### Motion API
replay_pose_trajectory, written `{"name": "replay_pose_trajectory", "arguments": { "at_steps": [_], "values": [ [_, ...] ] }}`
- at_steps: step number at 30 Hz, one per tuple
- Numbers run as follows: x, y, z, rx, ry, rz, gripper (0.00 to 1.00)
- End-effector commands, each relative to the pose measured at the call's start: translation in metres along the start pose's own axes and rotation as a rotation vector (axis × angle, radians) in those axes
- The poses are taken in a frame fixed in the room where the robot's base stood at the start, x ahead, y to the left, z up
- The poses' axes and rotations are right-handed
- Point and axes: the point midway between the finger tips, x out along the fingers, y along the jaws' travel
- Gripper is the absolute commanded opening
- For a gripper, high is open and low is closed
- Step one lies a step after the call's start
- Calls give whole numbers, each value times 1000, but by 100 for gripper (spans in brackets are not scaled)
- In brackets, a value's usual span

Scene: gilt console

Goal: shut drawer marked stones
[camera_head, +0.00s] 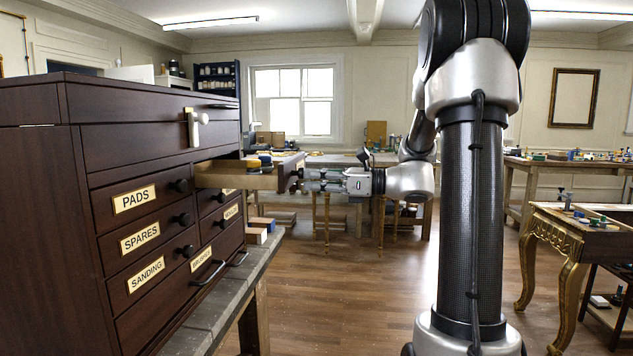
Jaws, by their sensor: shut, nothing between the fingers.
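A dark wooden cabinet (150,145) stands at the left. One drawer (235,180) in its upper right column is pulled well out, its pale side showing. Its dark front (288,172) faces right, so its label cannot be read; no label reading "stones" is legible. My gripper (302,180) is shut and empty, reaching in from the right at the outer face of the drawer front. I cannot tell whether the fingertips touch the front or its knob.
Small items, one yellow and blue (262,162), show at the open drawer's top. Drawers marked PADS (133,199), SPARES (140,237) and SANDING (146,273) look closed. The cabinet stands on a grey bench (222,300).

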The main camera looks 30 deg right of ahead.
Motion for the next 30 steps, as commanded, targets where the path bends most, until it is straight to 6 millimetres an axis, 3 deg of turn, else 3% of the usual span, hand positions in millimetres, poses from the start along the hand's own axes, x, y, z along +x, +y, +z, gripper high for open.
{"name": "replay_pose_trajectory", "arguments": {
  "at_steps": [8, 21, 30],
  "values": [
    [41, 4, 0, 0, 1, 6, 0],
    [151, 11, 1, 1, 0, 6, 0],
    [202, 13, 2, 0, 0, 3, 0]
  ]
}}
